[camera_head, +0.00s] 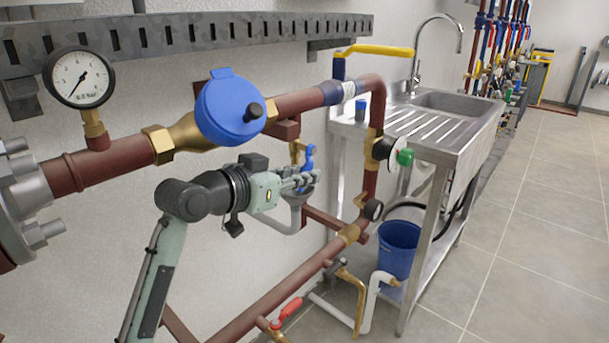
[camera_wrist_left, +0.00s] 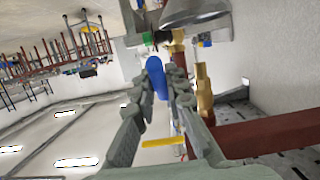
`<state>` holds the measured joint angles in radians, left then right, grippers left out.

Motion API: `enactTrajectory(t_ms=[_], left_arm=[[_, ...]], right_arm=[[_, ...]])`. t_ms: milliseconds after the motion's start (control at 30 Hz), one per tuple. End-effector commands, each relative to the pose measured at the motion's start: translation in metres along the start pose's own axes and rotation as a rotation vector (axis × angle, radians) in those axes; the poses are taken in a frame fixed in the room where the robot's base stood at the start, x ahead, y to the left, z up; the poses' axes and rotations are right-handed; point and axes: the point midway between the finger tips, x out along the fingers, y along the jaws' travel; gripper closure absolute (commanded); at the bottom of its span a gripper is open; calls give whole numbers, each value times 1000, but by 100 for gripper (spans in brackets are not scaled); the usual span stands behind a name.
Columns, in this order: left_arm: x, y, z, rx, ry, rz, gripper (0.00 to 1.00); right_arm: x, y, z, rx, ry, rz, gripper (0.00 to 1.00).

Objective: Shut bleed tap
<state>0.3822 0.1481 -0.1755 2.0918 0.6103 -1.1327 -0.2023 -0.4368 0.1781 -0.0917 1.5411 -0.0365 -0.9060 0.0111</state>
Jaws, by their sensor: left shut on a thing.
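The bleed tap is a small brass tap with a blue handle (camera_head: 308,157), hanging below the brown pipe in the head view. My left gripper (camera_head: 303,181) is at this handle, its fingers in front of the lower part of the tap. In the left wrist view the blue handle (camera_wrist_left: 156,76) lies between the two fingers of my left gripper (camera_wrist_left: 152,100), which is shut on it. The brass tap body (camera_wrist_left: 204,98) stands beside the fingers there. The fingers hide part of the handle and the tap's outlet. My right gripper is not in view.
A grey funnel with a drain pipe (camera_head: 283,224) is just under my gripper. A large blue-capped brass fitting (camera_head: 228,107) and a pressure gauge (camera_head: 79,78) are up left. Brown pipe (camera_head: 373,140), a green knob (camera_head: 405,157) and a steel sink (camera_head: 452,105) stand right.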

Motion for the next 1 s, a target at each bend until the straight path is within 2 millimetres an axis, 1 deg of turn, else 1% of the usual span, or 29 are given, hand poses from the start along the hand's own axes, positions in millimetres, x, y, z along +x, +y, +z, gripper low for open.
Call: enactTrajectory(t_ms=[67,100,267,533,667,767,1000], left_arm=[[0,0,1,-1,-1,1,100],[0,0,1,-1,-1,1,86],[0,0,1,-1,0,1,67],[0,0,0,-1,1,1,66],[-7,-1,1,1,1,-1,66],[-21,-1,1,2,1,-3,66],[-73,-1,1,3,-1,-2,66]], right_arm=[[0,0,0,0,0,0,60],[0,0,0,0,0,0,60],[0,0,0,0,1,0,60],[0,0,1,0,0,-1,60],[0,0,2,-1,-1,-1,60],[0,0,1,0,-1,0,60],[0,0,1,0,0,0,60]])
